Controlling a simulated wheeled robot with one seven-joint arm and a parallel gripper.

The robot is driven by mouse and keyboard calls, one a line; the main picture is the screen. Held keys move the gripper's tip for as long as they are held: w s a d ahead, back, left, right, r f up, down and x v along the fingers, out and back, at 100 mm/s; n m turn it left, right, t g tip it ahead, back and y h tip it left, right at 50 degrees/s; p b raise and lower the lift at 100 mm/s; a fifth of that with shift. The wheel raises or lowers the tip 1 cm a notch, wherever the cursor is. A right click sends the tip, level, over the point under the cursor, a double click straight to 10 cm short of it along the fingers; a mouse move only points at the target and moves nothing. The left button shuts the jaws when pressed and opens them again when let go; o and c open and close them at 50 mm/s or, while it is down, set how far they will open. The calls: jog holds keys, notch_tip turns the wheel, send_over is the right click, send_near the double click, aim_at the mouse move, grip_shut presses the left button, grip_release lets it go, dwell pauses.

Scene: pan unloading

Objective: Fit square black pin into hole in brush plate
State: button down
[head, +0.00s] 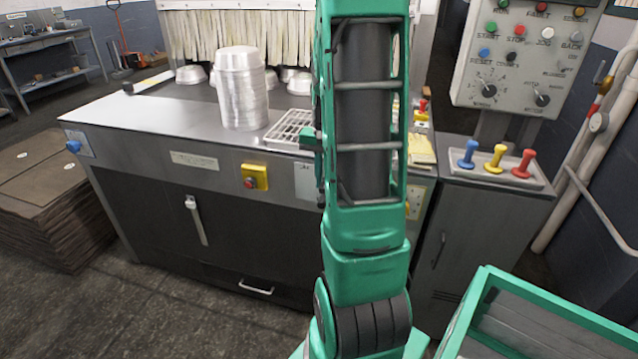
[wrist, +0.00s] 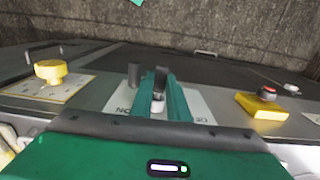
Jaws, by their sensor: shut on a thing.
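My gripper (wrist: 159,98) shows in the wrist view as green fingers, shut on a small dark pin (wrist: 162,76). The pin stands up between the fingertips, with a pale bit below it. A whitish plate (wrist: 199,103) with dark lettering lies just beyond the fingers on the machine's front. A dark peg (wrist: 134,76) stands up from it, left of the fingers. The fingers cover the plate's middle, so I see no hole and cannot tell whether the pin touches it. In the head view the plate (head: 308,181) shows beside my arm, which hides most of my gripper.
A yellow box with a red button (wrist: 262,103) is right of the plate in the wrist view; a yellow knob (wrist: 50,73) is left. In the head view, stacked pans (head: 241,90) and a wire rack (head: 287,128) stand on the machine top. A green-framed cart (head: 462,318) is front right.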

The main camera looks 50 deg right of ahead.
jog(key=shift+w+d, duration=0.2)
jog(key=shift+d, duration=0.3)
dwell(0.3)
jog(key=c, duration=1.6)
grip_release()
notch_tip(320, 180, up, 11)
jog(key=shift+w+f, duration=0.1)
jog(key=shift+a, duration=0.1)
jog(key=s+a+n, duration=0.2)
jog(key=s+a, duration=0.3)
jog(key=a, duration=0.2)
jog(key=s+a+f+n, duration=0.1)
jog(key=s+a+n, duration=0.1)
jog(key=s+a, duration=0.3)
jog(key=s+a+f+n, duration=0.1)
jog(key=s+a+n, duration=0.2)
jog(key=a, duration=0.6)
jog(key=shift+s+a+f, duration=0.1)
jog(key=shift+s+f, duration=0.1)
jog(key=shift+s, duration=0.95)
